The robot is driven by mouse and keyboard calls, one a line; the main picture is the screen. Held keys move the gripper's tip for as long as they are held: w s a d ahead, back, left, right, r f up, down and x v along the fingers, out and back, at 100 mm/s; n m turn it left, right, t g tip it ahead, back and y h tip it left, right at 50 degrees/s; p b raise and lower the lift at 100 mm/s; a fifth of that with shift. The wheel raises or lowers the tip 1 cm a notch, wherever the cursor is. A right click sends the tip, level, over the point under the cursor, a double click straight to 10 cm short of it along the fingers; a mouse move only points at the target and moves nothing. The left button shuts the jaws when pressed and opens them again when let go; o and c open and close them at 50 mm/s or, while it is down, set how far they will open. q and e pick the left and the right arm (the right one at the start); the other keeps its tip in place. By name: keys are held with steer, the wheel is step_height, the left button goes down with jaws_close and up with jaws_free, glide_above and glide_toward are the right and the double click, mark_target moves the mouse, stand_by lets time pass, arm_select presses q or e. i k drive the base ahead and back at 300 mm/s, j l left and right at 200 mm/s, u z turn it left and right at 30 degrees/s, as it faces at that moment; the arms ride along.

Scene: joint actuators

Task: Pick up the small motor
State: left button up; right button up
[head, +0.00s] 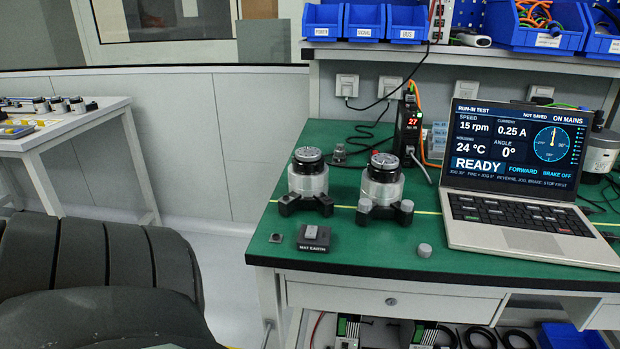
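Two silver motor-like cylinders with black round tops stand upright on dark cradles on the green bench mat (340,245). The left cylinder (308,182) and the right cylinder (381,189) look nearly the same size, so I cannot tell which is the small motor. The left one sits in a black cradle (306,205). The right one sits in a cradle (384,213) with grey ends. Neither of my grippers is in view.
A laptop (520,180) reading READY stands at the right. A small block labelled MAT EARTH (313,238) and a grey knob (424,250) lie near the front edge. A black box reading 27 (410,125) stands behind. A white side table (70,125) is at left.

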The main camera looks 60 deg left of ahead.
mark_target(308, 183)
steer(key=u, duration=1.75)
steer(key=z, duration=2)
steer(key=u, duration=2)
steer(key=j+z, duration=0.2)
steer(key=j, duration=0.6)
steer(key=k, duration=0.05)
